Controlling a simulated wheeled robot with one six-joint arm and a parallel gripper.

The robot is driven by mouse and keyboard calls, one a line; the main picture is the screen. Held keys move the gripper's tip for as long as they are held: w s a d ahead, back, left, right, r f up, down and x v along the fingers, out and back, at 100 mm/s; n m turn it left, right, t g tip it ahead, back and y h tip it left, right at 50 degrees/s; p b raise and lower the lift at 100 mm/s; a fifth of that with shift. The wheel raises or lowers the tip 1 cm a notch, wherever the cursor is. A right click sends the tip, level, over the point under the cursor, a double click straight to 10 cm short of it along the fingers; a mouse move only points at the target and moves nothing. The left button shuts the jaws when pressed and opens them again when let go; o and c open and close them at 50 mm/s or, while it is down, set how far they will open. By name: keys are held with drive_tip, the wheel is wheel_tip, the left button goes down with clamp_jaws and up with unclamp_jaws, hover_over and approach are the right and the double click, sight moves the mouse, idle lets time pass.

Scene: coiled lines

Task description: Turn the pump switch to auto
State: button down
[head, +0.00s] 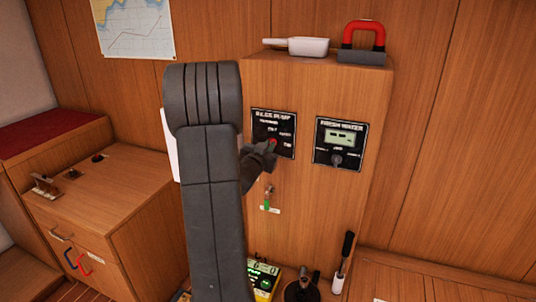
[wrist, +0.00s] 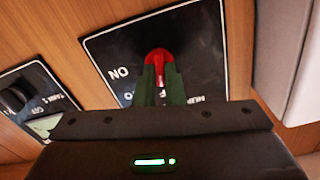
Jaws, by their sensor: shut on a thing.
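The pump panel (head: 287,122) is a black plate headed with "PUMP" on the front of the wooden cabinet. Its red switch knob (head: 272,140) shows at my fingertips. My gripper (head: 269,147) reaches in from the left and is shut on the knob. In the wrist view the panel (wrist: 205,60) is upside down, and the red knob (wrist: 158,56) sits between the dark green fingers of my gripper (wrist: 159,75). Most of the panel's lettering is small or covered by the gripper, so I cannot tell which label the knob points at.
A fresh water panel (head: 341,140) with a display and black knob is to the right. A white scoop (head: 308,47) and a red-handled block (head: 362,45) stand on the cabinet top. A yellow device (head: 264,277) is lower down.

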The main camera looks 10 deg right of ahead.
drive_tip(key=shift+f+m+b, duration=0.15)
drive_tip(key=shift+m+b, duration=2.95)
drive_tip(key=c, duration=1.5)
unclamp_jaws()
drive_tip(key=v, duration=1.4)
drive_tip(key=shift+d, duration=0.1)
